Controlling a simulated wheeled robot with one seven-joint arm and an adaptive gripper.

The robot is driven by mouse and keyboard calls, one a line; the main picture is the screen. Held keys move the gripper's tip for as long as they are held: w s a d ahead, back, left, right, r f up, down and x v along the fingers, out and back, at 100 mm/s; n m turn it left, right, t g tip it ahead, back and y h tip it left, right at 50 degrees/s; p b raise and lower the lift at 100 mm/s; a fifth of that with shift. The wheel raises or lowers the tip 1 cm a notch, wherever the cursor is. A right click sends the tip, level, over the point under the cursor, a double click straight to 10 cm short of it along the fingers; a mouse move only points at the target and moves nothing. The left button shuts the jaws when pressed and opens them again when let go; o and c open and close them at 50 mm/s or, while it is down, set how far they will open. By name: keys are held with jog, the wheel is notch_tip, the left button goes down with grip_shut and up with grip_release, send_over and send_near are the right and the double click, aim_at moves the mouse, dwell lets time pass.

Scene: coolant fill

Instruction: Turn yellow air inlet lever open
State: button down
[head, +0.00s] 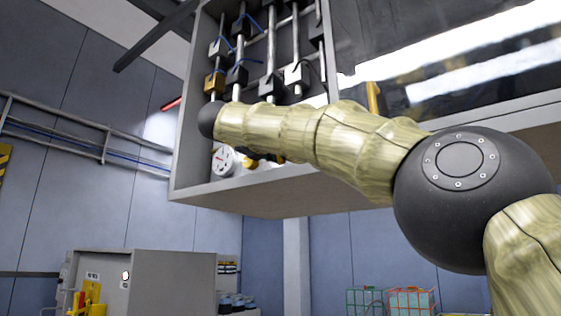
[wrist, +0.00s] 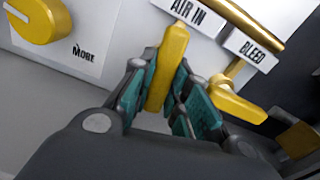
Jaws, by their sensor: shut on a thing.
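The yellow air inlet lever (wrist: 168,65) hangs under the "AIR IN" label (wrist: 189,10) in the wrist view, its handle pointing down toward my gripper. My gripper (wrist: 165,92) has its teal-padded fingers on both sides of the lever and is shut on it. In the head view my arm hides the lever and most of my gripper; only small dark and yellow parts show below the forearm near the gauge.
A second yellow lever (wrist: 238,100) sits close on the right under the "BLEED" label (wrist: 251,49). A yellow mode knob (wrist: 38,18) is at upper left. In the head view, a white gauge (head: 224,160) and pipes with valve blocks (head: 237,75) fill the open cabinet.

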jog(key=shift+m+b, duration=0.55)
jog(key=shift+m, duration=0.45)
jog(key=c, duration=1.4)
grip_release()
jog(key=shift+a, duration=0.1)
jog(key=shift+o, duration=0.2)
jog(key=shift+w, duration=0.1)
jog(key=v, duration=1.2)
